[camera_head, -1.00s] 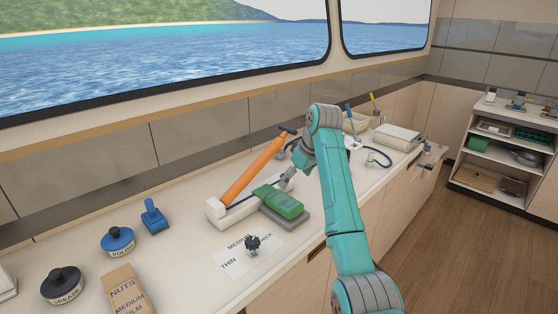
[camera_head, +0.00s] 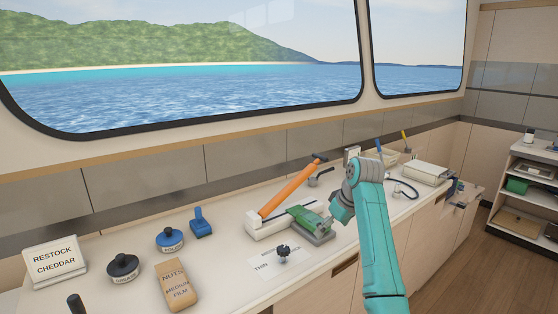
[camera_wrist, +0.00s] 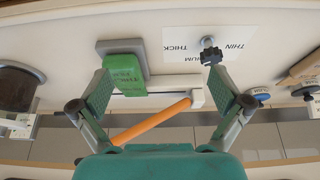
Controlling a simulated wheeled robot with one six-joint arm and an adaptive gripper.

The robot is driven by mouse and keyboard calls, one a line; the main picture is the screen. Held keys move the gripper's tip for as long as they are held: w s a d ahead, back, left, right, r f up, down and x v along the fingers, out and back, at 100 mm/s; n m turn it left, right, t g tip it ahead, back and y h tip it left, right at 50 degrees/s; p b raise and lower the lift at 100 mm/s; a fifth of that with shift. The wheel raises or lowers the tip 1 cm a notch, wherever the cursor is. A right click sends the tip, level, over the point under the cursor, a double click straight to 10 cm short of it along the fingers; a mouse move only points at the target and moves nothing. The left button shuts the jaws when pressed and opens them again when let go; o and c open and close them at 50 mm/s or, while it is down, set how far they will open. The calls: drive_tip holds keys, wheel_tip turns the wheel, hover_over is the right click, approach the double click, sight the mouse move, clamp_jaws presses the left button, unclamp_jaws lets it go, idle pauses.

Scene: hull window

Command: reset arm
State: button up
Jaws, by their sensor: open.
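My teal arm reaches over the counter from the lower right in the head view, with my gripper (camera_head: 342,210) beside the green block, partly hidden by the arm's bend. In the wrist view my gripper (camera_wrist: 163,100) has its two fingers spread wide, with nothing held between them. The green block (camera_wrist: 124,75) lies on a grey base (camera_wrist: 117,46) near the left finger. The block also shows in the head view (camera_head: 306,217). An orange handle (camera_head: 290,188) rises from a white-ended device (camera_head: 262,226), and this handle crosses between the fingers in the wrist view (camera_wrist: 152,121).
A card marked thin to thick (camera_head: 265,266) with a black knob (camera_head: 284,254) lies in front. A nuts bag (camera_head: 178,286), a blue-lidded jar (camera_head: 170,240), a black-lidded jar (camera_head: 123,267) and a "restock cheddar" sign (camera_head: 54,258) stand left. Shelves (camera_head: 525,190) stand at right.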

drive_tip(key=s+f+m+t, duration=0.1)
drive_tip(key=s+f, duration=0.3)
drive_tip(key=f, duration=0.8)
drive_tip(key=s+f+m+t, duration=0.1)
drive_tip(key=s+f, duration=0.3)
drive_tip(key=f, duration=0.8)
drive_tip(key=s+d+f+m+t+h, duration=0.1)
drive_tip(key=s+f+t, duration=0.1)
drive_tip(key=s+f, duration=0.6)
drive_tip(key=s+f+m+t, duration=0.1)
drive_tip(key=s+f, duration=0.5)
drive_tip(key=s, duration=0.5)
drive_tip(key=s+d+r+m+t+h, duration=0.1)
drive_tip(key=s+r+t, duration=0.1)
drive_tip(key=s, duration=1)
drive_tip(key=s+d+r+m+t, duration=0.1)
drive_tip(key=s, duration=1.2)
drive_tip(key=s+r+m+t, duration=0.1)
drive_tip(key=s+r+t, duration=0.2)
drive_tip(key=s+r, duration=1.3)
wheel_tip(320, 180, up, 2)
drive_tip(key=shift+s+r+h, duration=0.1)
drive_tip(key=shift+s+h, duration=0.05)
drive_tip(key=shift+h, duration=0.15)
